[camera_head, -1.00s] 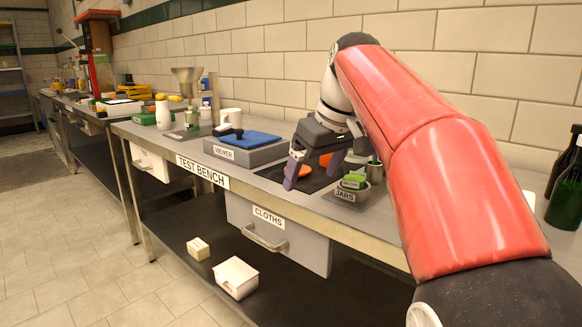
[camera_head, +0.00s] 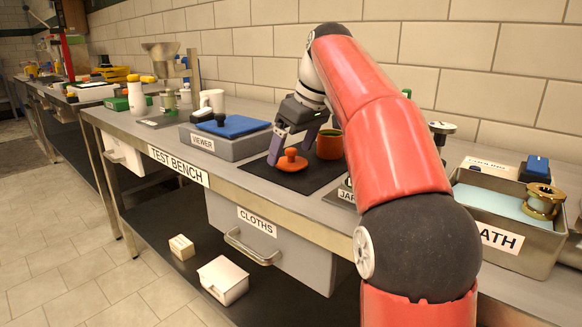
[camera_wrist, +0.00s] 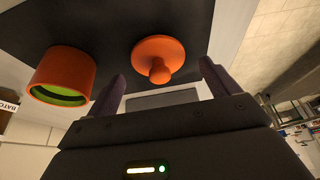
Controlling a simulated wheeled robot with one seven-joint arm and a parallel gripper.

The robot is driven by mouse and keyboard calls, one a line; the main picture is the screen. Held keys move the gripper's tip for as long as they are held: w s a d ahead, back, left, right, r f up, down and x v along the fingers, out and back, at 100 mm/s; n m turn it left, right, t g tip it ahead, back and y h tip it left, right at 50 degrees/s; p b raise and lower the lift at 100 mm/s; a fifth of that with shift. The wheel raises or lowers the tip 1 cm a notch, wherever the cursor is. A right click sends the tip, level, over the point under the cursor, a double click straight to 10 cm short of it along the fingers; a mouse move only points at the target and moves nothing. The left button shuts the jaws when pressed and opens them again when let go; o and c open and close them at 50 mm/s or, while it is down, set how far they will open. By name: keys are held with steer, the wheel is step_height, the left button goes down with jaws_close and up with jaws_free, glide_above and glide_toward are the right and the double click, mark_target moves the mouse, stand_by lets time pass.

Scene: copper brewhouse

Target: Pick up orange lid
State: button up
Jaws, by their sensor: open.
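The orange lid (camera_head: 291,160) is a flat disc with a round knob on top. It lies knob up on a dark mat (camera_head: 262,170) on the test bench. In the wrist view the lid (camera_wrist: 158,56) lies beyond the fingertips, roughly between them, with its knob facing my gripper. My gripper (camera_head: 295,146) is open and empty, just behind and above the lid in the head view; in the wrist view its two fingers (camera_wrist: 160,80) stand apart on either side. An orange pot (camera_head: 329,145), green inside, stands open on the mat right of the lid; it also shows in the wrist view (camera_wrist: 62,77).
A grey viewer box (camera_head: 222,146) with a blue pad stands left of the mat. The jars tray (camera_head: 346,194) is partly hidden behind my arm. A bath tray (camera_head: 520,250) stands at the right. The wall is close behind the bench.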

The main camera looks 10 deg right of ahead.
steer(key=shift+x, duration=0.85)
steer(key=shift+c, duration=0.2)
steer(key=c, duration=1.2)
steer(key=shift+r, duration=0.1)
steer(key=shift+c, duration=0.2)
